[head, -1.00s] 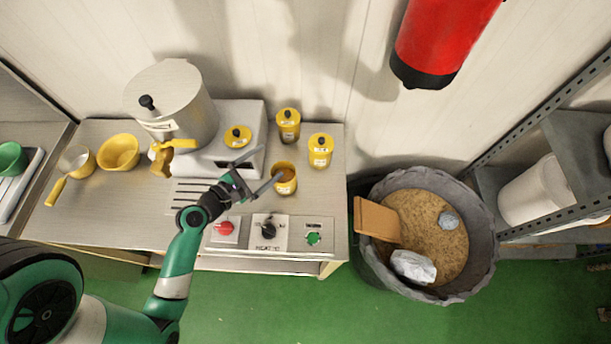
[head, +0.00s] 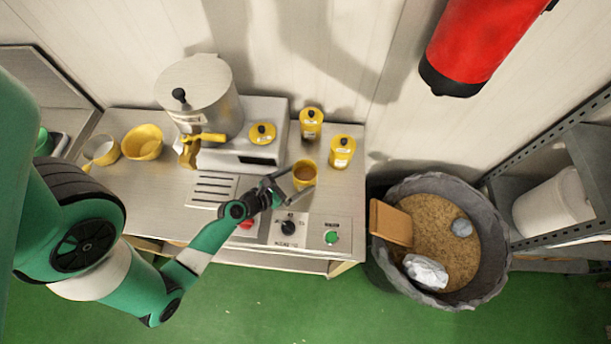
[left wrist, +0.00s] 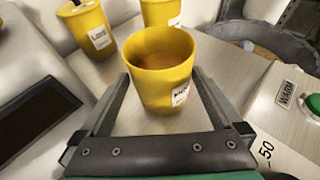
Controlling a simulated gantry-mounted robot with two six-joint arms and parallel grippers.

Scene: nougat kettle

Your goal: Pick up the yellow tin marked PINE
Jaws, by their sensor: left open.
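An open yellow tin (head: 304,174) with brown contents stands upright at the right side of the worktop. In the left wrist view the same tin (left wrist: 160,72) shows a white label at its right, partly turned away and hard to read. My left gripper (head: 291,181) is open at the tin's near left side. In the left wrist view the gripper's fingers (left wrist: 163,92) reach to either side of the tin, with gaps. Two lidded yellow tins, one at the back (head: 311,123) and one at the right (head: 342,152), stand behind it; their labels are too small to read surely. My right gripper is out of view.
A steel kettle (head: 212,100) with a yellow spout and a yellow lid (head: 262,133) are to the left. The control panel with a black knob (head: 288,228) and a green button (head: 331,237) lies in front. A grey bin (head: 497,240) stands right of the worktop.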

